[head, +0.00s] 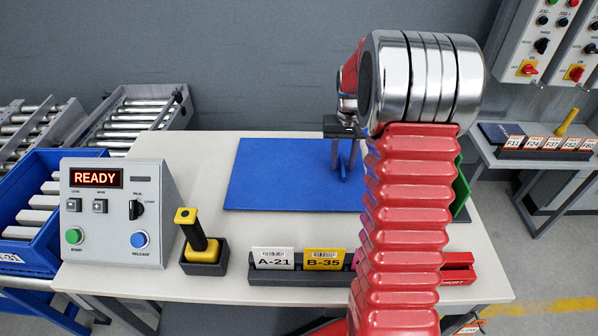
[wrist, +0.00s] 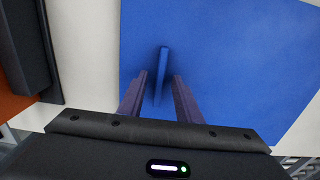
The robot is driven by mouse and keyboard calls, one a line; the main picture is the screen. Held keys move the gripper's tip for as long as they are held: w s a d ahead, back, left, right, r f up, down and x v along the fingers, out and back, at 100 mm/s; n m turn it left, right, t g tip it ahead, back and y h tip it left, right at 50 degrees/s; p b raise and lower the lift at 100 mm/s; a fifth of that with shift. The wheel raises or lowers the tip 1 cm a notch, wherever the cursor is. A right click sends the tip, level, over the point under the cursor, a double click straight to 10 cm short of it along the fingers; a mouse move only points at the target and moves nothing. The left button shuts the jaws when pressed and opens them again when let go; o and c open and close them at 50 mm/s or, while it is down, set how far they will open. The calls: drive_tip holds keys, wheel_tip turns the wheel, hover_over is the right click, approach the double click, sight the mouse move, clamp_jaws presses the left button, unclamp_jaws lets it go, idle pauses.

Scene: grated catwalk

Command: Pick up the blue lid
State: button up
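The blue lid (head: 275,178) is a flat rectangular panel lying on the pale worktable (head: 205,160), with its right part hidden behind my arm in the head view. A thin upright blue handle (wrist: 163,62) stands on it. My gripper (head: 344,167) points down over the lid. In the wrist view its two dark fingers (wrist: 160,76) are on either side of the handle, with gaps visible. It is open and holds nothing.
A rack with cards A-21 (head: 272,258) and B-35 (head: 324,258) lines the front edge. A green panel (head: 461,190) shows right of my arm.

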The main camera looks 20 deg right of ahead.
drive_tip(key=shift+c, duration=0.7)
clamp_jaws()
idle(0.9)
